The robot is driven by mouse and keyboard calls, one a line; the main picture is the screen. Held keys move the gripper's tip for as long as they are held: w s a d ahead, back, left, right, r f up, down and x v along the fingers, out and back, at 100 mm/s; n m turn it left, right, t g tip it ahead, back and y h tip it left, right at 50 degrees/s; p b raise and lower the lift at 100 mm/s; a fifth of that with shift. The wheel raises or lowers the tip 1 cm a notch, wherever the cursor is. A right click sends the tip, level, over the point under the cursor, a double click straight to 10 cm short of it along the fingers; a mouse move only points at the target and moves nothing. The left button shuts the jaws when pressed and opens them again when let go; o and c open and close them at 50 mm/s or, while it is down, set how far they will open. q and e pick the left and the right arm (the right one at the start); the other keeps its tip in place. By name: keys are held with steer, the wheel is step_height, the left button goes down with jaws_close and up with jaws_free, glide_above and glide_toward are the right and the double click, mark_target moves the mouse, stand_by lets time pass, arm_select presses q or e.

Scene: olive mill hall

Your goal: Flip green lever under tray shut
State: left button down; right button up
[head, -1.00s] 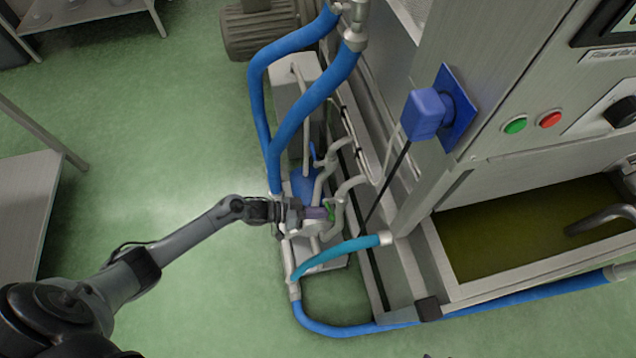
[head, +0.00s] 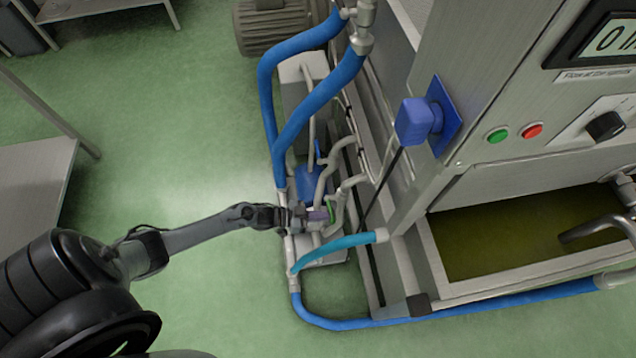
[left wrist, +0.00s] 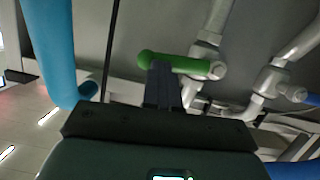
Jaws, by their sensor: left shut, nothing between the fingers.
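The green lever (head: 331,209) sits low among grey pipes beside the machine. In the left wrist view it is a green bar (left wrist: 185,65) lying roughly crosswise, with its right end at a grey pipe fitting. My left gripper (head: 324,214) is shut, with nothing held. Its fingertips (left wrist: 161,72) overlap the lever's left part in the wrist view; whether they touch it I cannot tell. The tray (head: 434,262) is a steel basin of olive-coloured liquid on the right. My right gripper is not in view.
A light-blue hose (head: 340,247) runs close beside my left gripper, and thick blue hoses (head: 318,98) rise behind it. Grey pipes (head: 345,185) crowd the lever. A blue plug (head: 416,122) juts from the machine. The green floor to the left is open.

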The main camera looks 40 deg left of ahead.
arm_select(q)
steer(key=shift+d, duration=0.1)
stand_by(0.3)
steer(key=w+r+p+v, duration=0.1)
steer(key=p+v, duration=0.5)
steer(key=v, duration=0.7)
steer(key=shift+r, duration=0.8)
steer(key=shift+s, duration=0.1)
